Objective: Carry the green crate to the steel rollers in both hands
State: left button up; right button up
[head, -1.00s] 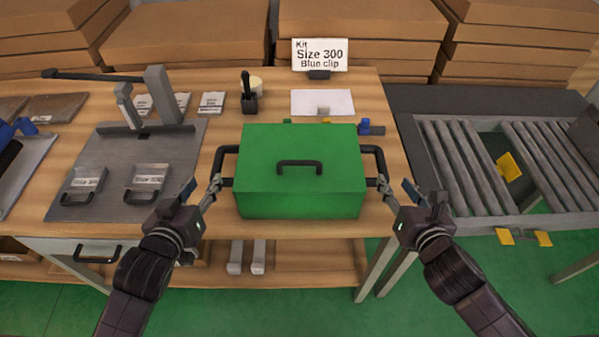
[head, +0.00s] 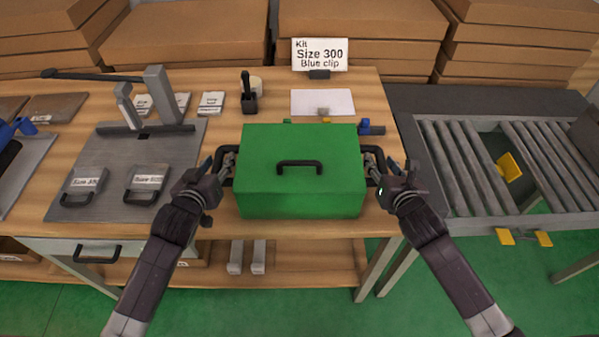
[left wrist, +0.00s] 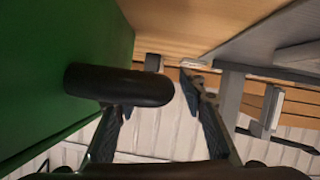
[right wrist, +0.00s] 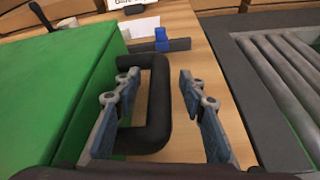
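The green crate (head: 300,190) sits on the wooden workbench near its front edge, with a black handle on each side. The steel rollers (head: 465,165) are on a conveyor to the right of the bench. My left gripper (head: 228,165) is at the crate's left handle; in the left wrist view the black handle (left wrist: 120,85) lies between or just in front of its parted fingers (left wrist: 165,105). My right gripper (head: 372,163) is at the right handle; in the right wrist view the handle (right wrist: 158,100) stands between its open fingers (right wrist: 160,85).
A sign (head: 320,54), a white sheet (head: 322,102) and a blue clip (head: 366,126) are behind the crate. A grey fixture plate (head: 120,200) lies to the left. Yellow brackets (head: 508,166) are on the conveyor, and a gap separates it from the bench.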

pick_arm(q)
jog(key=shift+c, duration=0.4)
pick_arm(e)
jog(key=shift+c, duration=0.4)
pick_arm(q)
grip_shut()
pick_arm(e)
grip_shut()
pick_arm(q)
jog(key=shift+w+r, duration=0.1)
jog(key=shift+r, duration=0.25)
pick_arm(e)
jog(key=shift+w+r, duration=0.1)
jog(key=shift+r, duration=0.2)
